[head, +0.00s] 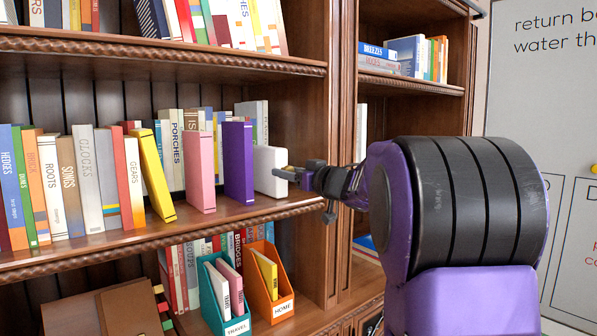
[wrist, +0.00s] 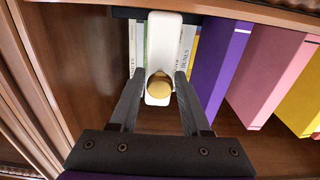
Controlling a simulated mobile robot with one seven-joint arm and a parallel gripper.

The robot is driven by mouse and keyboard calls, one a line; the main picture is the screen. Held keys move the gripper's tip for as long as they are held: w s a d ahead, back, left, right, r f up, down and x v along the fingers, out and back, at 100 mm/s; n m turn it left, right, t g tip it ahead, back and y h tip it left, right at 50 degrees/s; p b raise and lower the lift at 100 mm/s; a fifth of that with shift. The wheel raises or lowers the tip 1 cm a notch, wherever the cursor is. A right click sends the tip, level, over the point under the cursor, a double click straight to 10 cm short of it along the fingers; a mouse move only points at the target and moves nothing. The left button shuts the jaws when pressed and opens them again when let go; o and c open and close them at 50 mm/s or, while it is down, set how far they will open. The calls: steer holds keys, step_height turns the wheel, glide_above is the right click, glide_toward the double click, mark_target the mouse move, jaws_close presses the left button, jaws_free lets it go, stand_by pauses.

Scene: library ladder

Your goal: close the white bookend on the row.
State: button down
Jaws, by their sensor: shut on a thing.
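The white bookend (head: 270,170) stands on the middle shelf at the right end of the row, just right of the purple book (head: 238,163). In the wrist view the bookend (wrist: 163,45) has a round gold knob (wrist: 159,86). My gripper (wrist: 159,90) is shut on the knob, with one finger on each side. In the head view my gripper (head: 290,175) reaches in from the right. The pink book (head: 200,172) and the leaning yellow book (head: 152,174) stand left of the purple book, with gaps between them.
The shelf's upright side panel (head: 310,120) stands right of the bookend. More books (head: 176,140) stand behind the front row. The shelf's front edge (head: 150,237) runs below. Teal (head: 225,295) and orange (head: 272,290) file boxes stand on the shelf beneath.

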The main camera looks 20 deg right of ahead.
steer(key=shift+s+a, duration=0.25)
steer(key=shift+a, duration=0.4)
steer(key=shift+d, duration=0.1)
steer(key=c, duration=0.5)
jaws_free()
steer(key=shift+c, duration=0.2)
